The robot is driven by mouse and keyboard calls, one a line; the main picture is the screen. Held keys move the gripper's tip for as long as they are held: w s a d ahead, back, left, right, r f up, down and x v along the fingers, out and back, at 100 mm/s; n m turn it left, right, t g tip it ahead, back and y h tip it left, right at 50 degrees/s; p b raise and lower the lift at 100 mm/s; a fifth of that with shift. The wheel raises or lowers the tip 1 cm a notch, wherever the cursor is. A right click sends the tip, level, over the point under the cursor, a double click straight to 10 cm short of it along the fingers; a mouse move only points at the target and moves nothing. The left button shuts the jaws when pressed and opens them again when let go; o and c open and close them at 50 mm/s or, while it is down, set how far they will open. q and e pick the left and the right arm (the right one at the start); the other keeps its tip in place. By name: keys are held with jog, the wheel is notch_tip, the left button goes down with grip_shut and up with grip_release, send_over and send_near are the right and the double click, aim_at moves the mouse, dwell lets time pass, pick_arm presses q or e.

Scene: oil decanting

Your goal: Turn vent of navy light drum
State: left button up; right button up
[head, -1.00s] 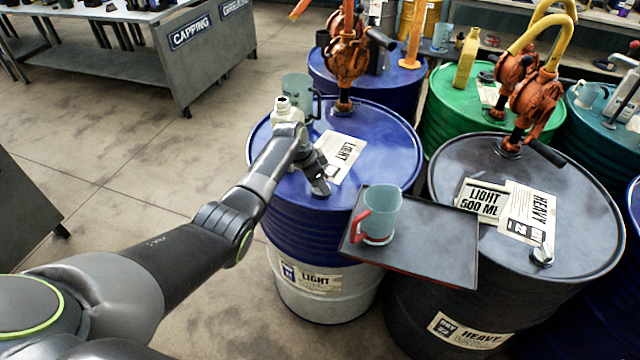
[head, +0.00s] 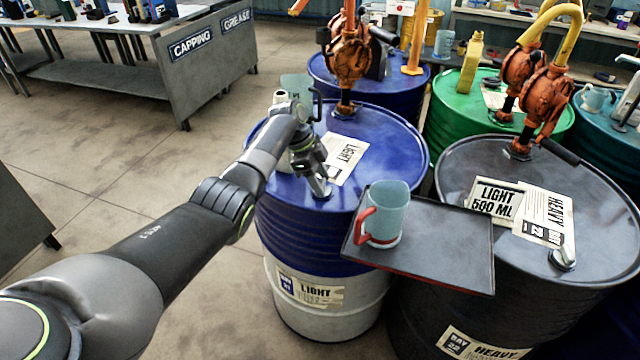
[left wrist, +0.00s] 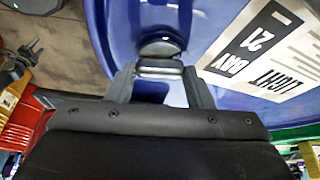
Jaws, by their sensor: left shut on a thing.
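The navy light drum (head: 395,135) stands in the middle of the head view, with a blue top, a white lower band and LIGHT labels. My left gripper (head: 320,188) is at the near edge of its top, pointing down. In the left wrist view, the two fingers (left wrist: 160,85) are closed around the vent (left wrist: 161,47), a small metal cap near the drum's rim. In the head view the fingers mostly hide the vent. My right gripper is in neither view.
A black tray (head: 450,245) with a red-handled measuring jug (head: 388,212) juts out right of the gripper. Another jug (head: 298,88) stands behind my left wrist. An orange pump (head: 346,55) rises from the drum's back. The black heavy drum (head: 460,150) is at right.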

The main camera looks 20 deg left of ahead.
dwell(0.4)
pick_arm(q)
jog(key=o, duration=1)
jog(key=b+v, duration=0.2)
jog(key=v, duration=1.5)
jog(key=shift+r+b, duration=0.25)
jog(key=shift+b, duration=0.05)
